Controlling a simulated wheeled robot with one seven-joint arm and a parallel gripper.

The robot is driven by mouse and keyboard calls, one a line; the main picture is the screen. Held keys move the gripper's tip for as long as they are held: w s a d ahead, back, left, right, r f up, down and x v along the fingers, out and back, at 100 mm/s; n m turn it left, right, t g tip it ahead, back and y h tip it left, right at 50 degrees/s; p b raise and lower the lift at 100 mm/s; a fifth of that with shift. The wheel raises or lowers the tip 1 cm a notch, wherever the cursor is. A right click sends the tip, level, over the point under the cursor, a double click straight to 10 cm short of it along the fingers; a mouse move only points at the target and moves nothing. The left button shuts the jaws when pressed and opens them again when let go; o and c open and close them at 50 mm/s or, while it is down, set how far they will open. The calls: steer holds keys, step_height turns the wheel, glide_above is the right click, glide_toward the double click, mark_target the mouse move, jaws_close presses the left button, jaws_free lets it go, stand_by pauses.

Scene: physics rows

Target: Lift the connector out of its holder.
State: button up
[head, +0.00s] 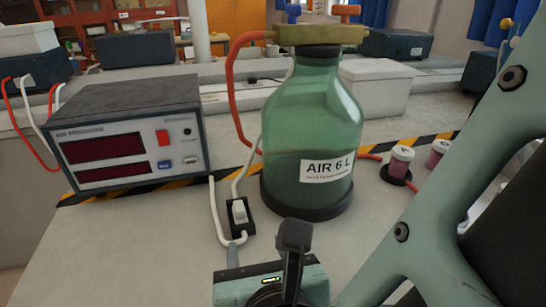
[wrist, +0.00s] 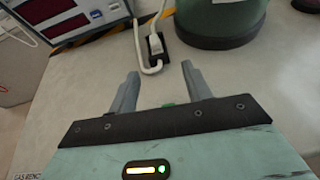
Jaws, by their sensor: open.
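The white connector (head: 239,211) sits in its small black holder (head: 249,226) on the bench, between the meter box and the green bottle. A white cable runs from it. In the wrist view the connector (wrist: 155,43) stands in the holder (wrist: 160,58), ahead of my gripper. My gripper (wrist: 161,70) is open, its two grey fingers apart with nothing between them. The fingertips are short of the connector and do not touch it. In the head view my gripper (head: 262,255) is at the bottom, nearer than the holder, and partly hides the bench.
The meter box (head: 130,135) with red displays stands left of the holder. The large green bottle (head: 312,130) labelled AIR 6 L stands close on the right. Small capped jars (head: 399,162) stand further right. Yellow-black tape crosses behind. The bench front is clear.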

mark_target(241, 212)
steer(key=shift+s+a+f+n, duration=0.1)
steer(key=shift+a+f+n, duration=0.2)
steer(key=shift+a+f, duration=0.05)
steer(key=shift+w+a+f+y, duration=0.1)
steer(key=shift+w+a+y, duration=0.05)
steer(key=shift+w+y, duration=0.2)
steer(key=x, duration=1.6)
steer(key=shift+w+d, duration=0.2)
steer(key=c, duration=1.1)
